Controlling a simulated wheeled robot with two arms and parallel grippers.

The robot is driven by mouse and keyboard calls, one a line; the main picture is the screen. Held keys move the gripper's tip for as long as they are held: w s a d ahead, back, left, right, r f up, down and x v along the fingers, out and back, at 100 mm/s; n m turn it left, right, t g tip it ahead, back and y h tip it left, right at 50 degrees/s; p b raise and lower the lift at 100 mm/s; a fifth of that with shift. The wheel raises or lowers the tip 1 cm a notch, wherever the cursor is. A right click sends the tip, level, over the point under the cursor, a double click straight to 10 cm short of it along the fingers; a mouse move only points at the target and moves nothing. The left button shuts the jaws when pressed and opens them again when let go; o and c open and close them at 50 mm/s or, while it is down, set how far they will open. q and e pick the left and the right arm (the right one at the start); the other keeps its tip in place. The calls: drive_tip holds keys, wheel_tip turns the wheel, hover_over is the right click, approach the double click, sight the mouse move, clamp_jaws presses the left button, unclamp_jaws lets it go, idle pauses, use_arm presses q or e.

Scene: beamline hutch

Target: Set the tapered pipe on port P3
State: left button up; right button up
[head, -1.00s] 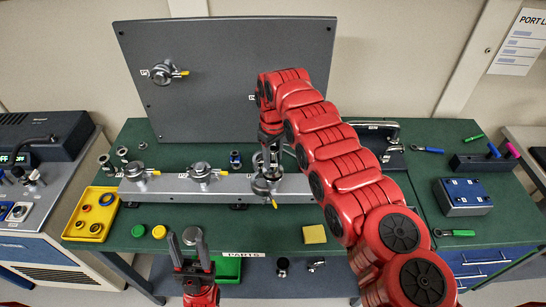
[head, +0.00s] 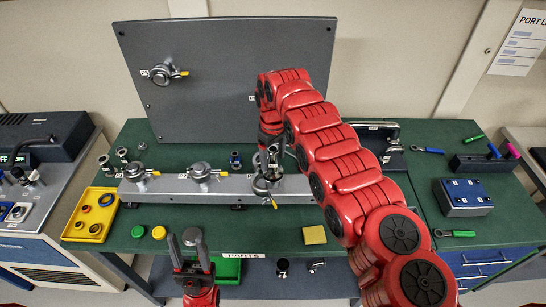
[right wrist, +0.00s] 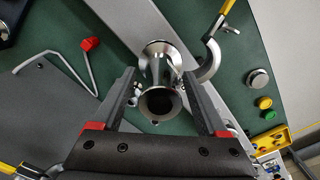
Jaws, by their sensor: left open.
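The tapered pipe (right wrist: 160,75) is a shiny metal tube with a flange at each end. In the right wrist view it stands between the fingers of my right gripper (right wrist: 159,74), with a narrow gap showing on both sides, so the gripper looks open around it. In the head view the pipe (head: 272,160) is over the rightmost port (head: 262,186) of the grey rail, partly hidden by my arm. That port's clamp (right wrist: 210,60) appears swung open beside the pipe's far flange. The port label is unreadable. My left gripper (head: 191,262) is open and empty near the front edge.
Two capped ports (head: 202,172) with yellow-handled clamps share the rail (head: 225,187). A grey upright panel (head: 225,80) stands behind. A yellow tray (head: 91,214), green cap (head: 138,231), yellow cap (head: 159,232) and yellow sponge (head: 314,234) lie around.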

sight(272, 148)
idle(0.3)
drive_tip(key=shift+r+b, duration=0.3)
wheel_tip(272, 148, up, 5)
drive_tip(key=shift+a+r+b, duration=0.1)
drive_tip(key=shift+a+b, duration=0.05)
drive_tip(key=shift+b, duration=1.05)
wheel_tip(272, 148, up, 12)
drive_tip(key=p, duration=1)
drive_tip(key=shift+s+f, duration=0.1)
drive_tip(key=shift+f, duration=0.2)
